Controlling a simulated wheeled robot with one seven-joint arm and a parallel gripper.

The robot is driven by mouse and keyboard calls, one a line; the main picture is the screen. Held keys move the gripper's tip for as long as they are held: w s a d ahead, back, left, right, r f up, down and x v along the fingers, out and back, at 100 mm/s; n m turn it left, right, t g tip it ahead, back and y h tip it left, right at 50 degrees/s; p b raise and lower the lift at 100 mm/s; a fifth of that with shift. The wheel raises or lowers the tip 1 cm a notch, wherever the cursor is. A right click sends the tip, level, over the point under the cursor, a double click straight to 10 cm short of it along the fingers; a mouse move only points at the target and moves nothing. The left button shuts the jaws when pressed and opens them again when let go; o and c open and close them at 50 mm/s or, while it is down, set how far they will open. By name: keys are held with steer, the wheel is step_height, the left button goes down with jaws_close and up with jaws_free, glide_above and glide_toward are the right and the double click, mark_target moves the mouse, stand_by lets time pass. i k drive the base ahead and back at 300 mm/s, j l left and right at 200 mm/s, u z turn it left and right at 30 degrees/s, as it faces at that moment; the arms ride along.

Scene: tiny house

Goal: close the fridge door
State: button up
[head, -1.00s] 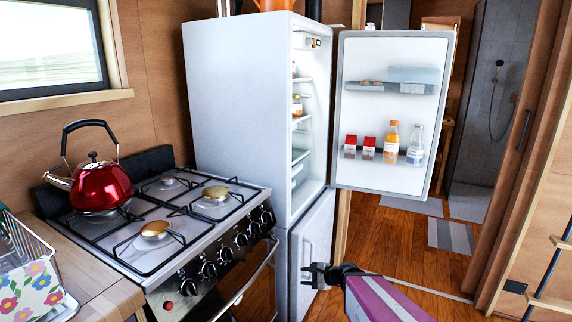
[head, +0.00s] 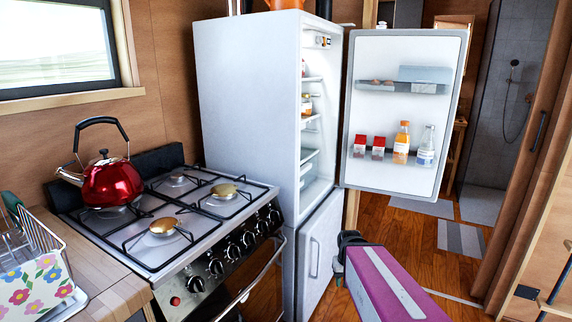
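The white fridge (head: 246,110) stands behind the stove. Its upper door (head: 404,181) hangs wide open to the right, inner side toward me, with bottles and red cartons on its shelves. The lower door (head: 318,255) with a vertical handle is shut. My gripper (head: 341,279) is low in the picture, in front of the lower door and below the open door. It is mostly hidden behind my purple arm link, so its fingers cannot be made out. Nothing is seen in it.
A gas stove (head: 196,225) with a red kettle (head: 108,183) stands at left, beside a counter with a dish rack (head: 40,248). Wooden floor (head: 395,225) is clear below the open door. A wooden wall and ladder are at right.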

mark_target(378, 54)
steer(key=i+l+u, duration=0.25)
steer(key=l+u, duration=0.3)
steer(key=i+l+u, duration=0.25)
steer(key=l, duration=0.25)
steer(key=l+u, duration=0.3)
steer(key=k+l+z, duration=0.15)
steer(key=l, duration=0.2)
steer(key=k+l+z, duration=0.1)
steer(key=k+l, duration=0.15)
steer(key=l, duration=0.15)
